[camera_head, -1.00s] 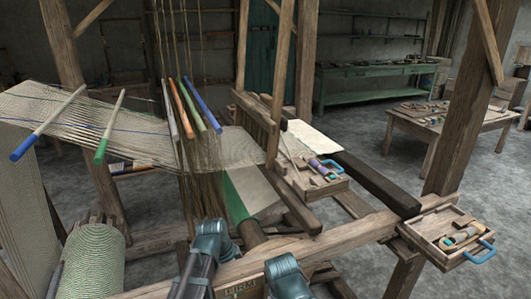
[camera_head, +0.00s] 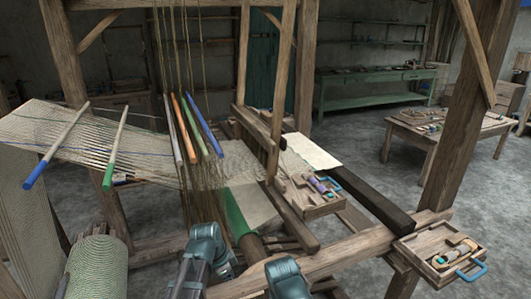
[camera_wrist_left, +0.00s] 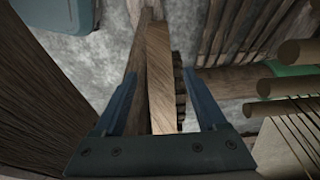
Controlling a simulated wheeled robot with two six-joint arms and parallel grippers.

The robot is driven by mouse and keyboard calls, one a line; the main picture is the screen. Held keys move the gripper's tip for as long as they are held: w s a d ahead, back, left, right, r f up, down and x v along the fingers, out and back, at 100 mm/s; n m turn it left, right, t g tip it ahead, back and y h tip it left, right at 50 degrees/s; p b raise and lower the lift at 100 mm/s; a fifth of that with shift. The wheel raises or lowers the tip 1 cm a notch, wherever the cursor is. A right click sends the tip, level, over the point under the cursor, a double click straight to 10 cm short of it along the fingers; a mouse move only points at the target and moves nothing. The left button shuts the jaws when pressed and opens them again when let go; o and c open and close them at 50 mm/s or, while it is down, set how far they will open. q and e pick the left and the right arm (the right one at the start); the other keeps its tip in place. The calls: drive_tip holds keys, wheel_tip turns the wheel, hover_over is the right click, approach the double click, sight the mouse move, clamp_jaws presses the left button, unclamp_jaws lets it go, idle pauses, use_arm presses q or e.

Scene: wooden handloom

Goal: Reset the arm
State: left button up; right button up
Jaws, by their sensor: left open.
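My left gripper (camera_wrist_left: 160,75) shows in the left wrist view with its two blue-grey fingers spread apart. A light wooden slat (camera_wrist_left: 158,70) lies in line with the gap between them; I cannot tell how far beyond the fingers it is, and no contact shows. In the head view, grey links of my arms stand at the bottom centre, and neither gripper shows there. The wooden loom (camera_head: 330,258) fills the front, with pale warp threads (camera_head: 90,140) running across the left and several coloured rods lying or leaning in them.
A tray with a blue handle (camera_head: 440,250) sits on the loom's right corner. Another small tray (camera_head: 318,208) sits inside the frame. A striped cloth roll (camera_head: 97,268) is at the lower left. A wooden table (camera_head: 440,125) and green bench (camera_head: 370,88) stand behind, with open floor between.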

use_arm(q)
drive_tip(key=w+p+v, duration=0.1)
drive_tip(key=p+v, duration=0.5)
drive_tip(key=v, duration=0.1)
drive_tip(key=b+x, duration=0.9)
drive_tip(key=s+b+x, duration=0.1)
drive_tip(key=b+x, duration=0.3)
drive_tip(key=shift+f, duration=0.3)
drive_tip(key=shift+d+f+b, duration=0.15)
drive_tip(key=shift+f+b, duration=0.25)
drive_tip(key=shift+b, duration=0.15)
drive_tip(key=r+y+p, duration=0.1)
drive_tip(key=d+r+y+p, duration=0.1)
drive_tip(key=p, duration=0.1)
drive_tip(key=w+d+r+g+p, duration=0.1)
drive_tip(key=r, duration=0.1)
drive_tip(key=shift+w+y+p, duration=0.1)
drive_tip(key=shift+y+p, duration=0.2)
drive_tip(key=shift+y, duration=0.1)
drive_tip(key=r+p, duration=0.8)
drive_tip(key=p, duration=0.1)
drive_tip(key=shift+s+a+r, duration=0.2)
drive_tip(key=shift+s+r, duration=0.05)
drive_tip(key=shift+r, duration=0.15)
